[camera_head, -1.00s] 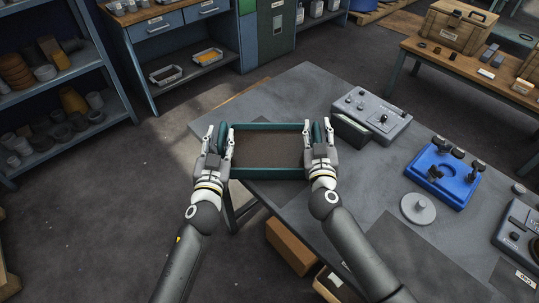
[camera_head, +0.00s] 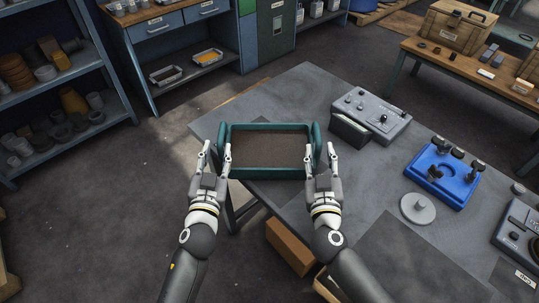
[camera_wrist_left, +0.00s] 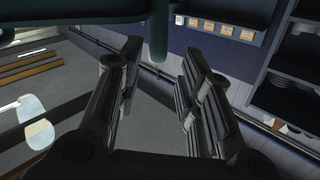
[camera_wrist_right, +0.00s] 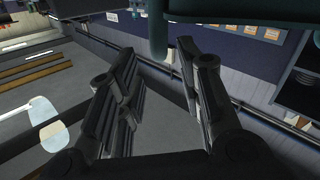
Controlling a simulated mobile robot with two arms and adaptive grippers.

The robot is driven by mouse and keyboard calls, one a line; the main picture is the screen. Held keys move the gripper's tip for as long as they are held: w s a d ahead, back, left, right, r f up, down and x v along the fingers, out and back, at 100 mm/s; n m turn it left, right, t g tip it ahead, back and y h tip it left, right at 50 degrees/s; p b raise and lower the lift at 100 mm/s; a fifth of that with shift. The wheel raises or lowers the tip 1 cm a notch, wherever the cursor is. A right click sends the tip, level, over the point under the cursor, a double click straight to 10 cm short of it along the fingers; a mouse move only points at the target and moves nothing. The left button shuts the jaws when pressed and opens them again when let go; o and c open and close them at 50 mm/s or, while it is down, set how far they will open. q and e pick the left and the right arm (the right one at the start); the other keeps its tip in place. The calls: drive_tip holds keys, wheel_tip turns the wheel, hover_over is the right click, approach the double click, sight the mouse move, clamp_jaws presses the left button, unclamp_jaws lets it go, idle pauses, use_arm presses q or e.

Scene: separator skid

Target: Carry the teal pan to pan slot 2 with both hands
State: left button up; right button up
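The teal pan (camera_head: 270,172), a shallow rectangular tray with a brown inside, lies level at the left end of the grey table. It has an upright teal handle on each short side. My left gripper (camera_head: 217,153) is open and empty just on the near side of the left handle (camera_head: 224,135). My right gripper (camera_head: 321,153) is open and empty just on the near side of the right handle (camera_head: 317,133). In the left wrist view a teal handle (camera_wrist_left: 158,32) stands beyond the parted fingers; the right wrist view shows the same (camera_wrist_right: 158,38). No marked pan slot 2 is readable.
The grey table (camera_head: 290,95) carries a grey control box (camera_head: 372,112), a blue fixture (camera_head: 444,175) and a round grey disc (camera_head: 418,208) right of the pan. An orange-brown box (camera_head: 290,245) is below the near edge. Shelving (camera_head: 65,95) stands at left; floor between is clear.

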drive_tip(key=shift+s+a, duration=0.1)
drive_tip(key=shift+s, duration=1.45)
drive_tip(key=shift+f, duration=0.1)
